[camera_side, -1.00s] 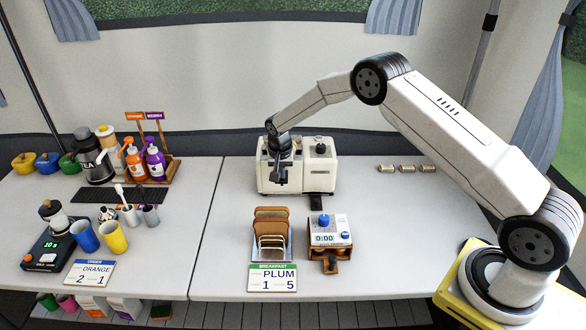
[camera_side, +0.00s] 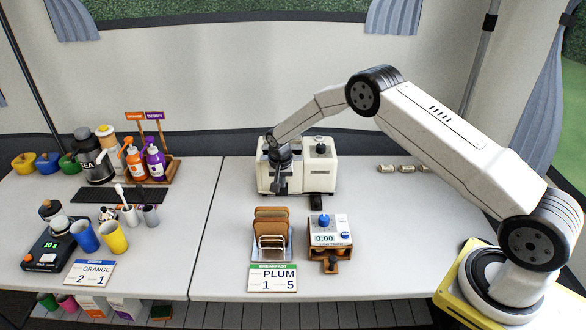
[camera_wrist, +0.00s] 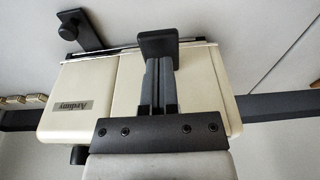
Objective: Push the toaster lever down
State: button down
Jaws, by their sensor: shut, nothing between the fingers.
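The toaster (camera_side: 317,177) is a cream box at the back of the right table, with a dark knob (camera_side: 320,148) on top of its right half. My gripper (camera_side: 281,187) is shut and empty, pointing down in front of the toaster's left half. In the wrist view my closed fingers (camera_wrist: 161,86) run along the cream body (camera_wrist: 125,85) and end at a wide dark block (camera_wrist: 158,46), apparently the lever. They overlap it in the picture; I cannot tell how firmly they touch.
A black piece (camera_side: 316,201) sticks out at the toaster's front right. Small tan cylinders (camera_side: 406,169) lie to the right. Bottles and cups crowd the left table.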

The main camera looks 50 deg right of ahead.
jog(key=shift+r, duration=0.15)
jog(key=shift+r, duration=0.9)
jog(key=shift+r, duration=0.15)
notch_tip(320, 180, up, 7)
jog(key=shift+r, duration=0.15)
dwell(0.7)
jog(key=shift+s+r, duration=0.1)
jog(key=s+a+r+n, duration=0.2)
jog(key=s+n, duration=0.1)
jog(key=s, duration=0.7)
jog(key=s+a+r+n+t, duration=0.1)
jog(key=s+a+r+n, duration=0.1)
jog(key=s, duration=0.8)
jog(key=s+a+r+n+y, duration=0.1)
jog(key=s+a+r+n, duration=0.2)
jog(key=s, duration=0.7)
jog(key=shift+s+r+n, duration=0.3)
jog(key=shift+s+n, duration=0.05)
jog(key=shift+n, duration=0.15)
